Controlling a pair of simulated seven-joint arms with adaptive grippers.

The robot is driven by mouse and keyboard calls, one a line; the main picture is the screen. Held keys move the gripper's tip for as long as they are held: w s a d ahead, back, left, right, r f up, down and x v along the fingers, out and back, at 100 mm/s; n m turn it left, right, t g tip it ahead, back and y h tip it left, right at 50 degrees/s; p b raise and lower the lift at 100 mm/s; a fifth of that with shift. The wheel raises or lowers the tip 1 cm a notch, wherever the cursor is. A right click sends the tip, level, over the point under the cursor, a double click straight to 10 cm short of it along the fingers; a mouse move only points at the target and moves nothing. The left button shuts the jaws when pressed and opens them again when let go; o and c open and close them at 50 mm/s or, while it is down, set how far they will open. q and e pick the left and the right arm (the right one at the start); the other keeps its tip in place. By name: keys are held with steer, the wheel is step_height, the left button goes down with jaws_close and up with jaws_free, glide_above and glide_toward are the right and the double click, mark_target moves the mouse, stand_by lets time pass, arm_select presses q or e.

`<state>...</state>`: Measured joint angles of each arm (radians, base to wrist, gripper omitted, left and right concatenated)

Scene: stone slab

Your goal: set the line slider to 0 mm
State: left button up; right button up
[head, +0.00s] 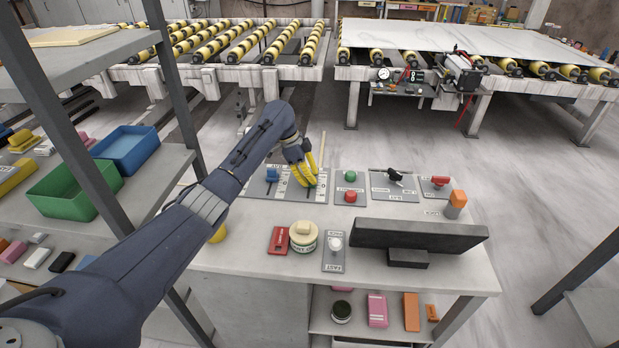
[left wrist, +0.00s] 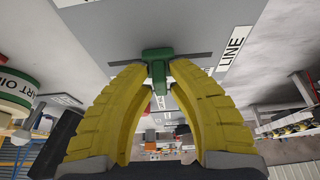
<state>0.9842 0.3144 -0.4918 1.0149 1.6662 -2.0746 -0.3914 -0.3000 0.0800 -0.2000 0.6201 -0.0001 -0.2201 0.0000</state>
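The line slider has a green knob (left wrist: 157,68) on a grey panel marked LINE, close in front of my left wrist camera. My left gripper (left wrist: 157,75) has its two yellow fingers on either side of the knob, with the tips against it. In the head view the same gripper (head: 309,184) reaches down onto the slider panel (head: 289,193) at the back left of the console. There the fingers hide the knob, and I cannot read its position on the scale. My right gripper is not in view.
Beside it are a panel with a blue knob (head: 272,175) and one with green and red buttons (head: 350,176). A shelf (head: 150,190) flanks my arm on the left.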

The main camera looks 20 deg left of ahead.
arm_select(q)
steer(key=o, duration=0.3)
steer(key=shift+r, duration=0.1)
steer(key=v, duration=1.1)
steer(key=shift+a+r, duration=0.2)
steer(key=shift+r, duration=0.15)
